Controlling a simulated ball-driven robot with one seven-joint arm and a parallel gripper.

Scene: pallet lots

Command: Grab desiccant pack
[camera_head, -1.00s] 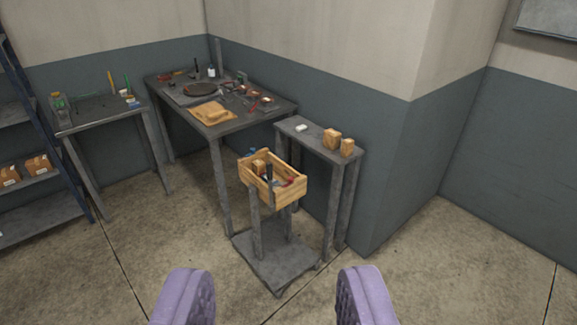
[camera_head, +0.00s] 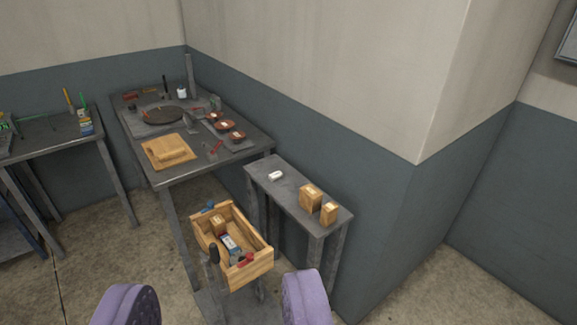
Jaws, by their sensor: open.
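A small white pack (camera_head: 276,175), which looks like the desiccant pack, lies near the far left end of a narrow grey side table (camera_head: 291,191). It is too small to read any marking. My gripper (camera_head: 217,292) shows as two purple padded fingers at the bottom edge. The fingers are wide apart with nothing between them in their grip. The gripper is well short of the side table, on the near side of it.
Two small cardboard boxes (camera_head: 311,197) stand at the near end of the side table. A wooden crate (camera_head: 254,272) with tools and packets sits on a stand before it. A cluttered workbench (camera_head: 221,165) is behind left, and a wall corner rises at right.

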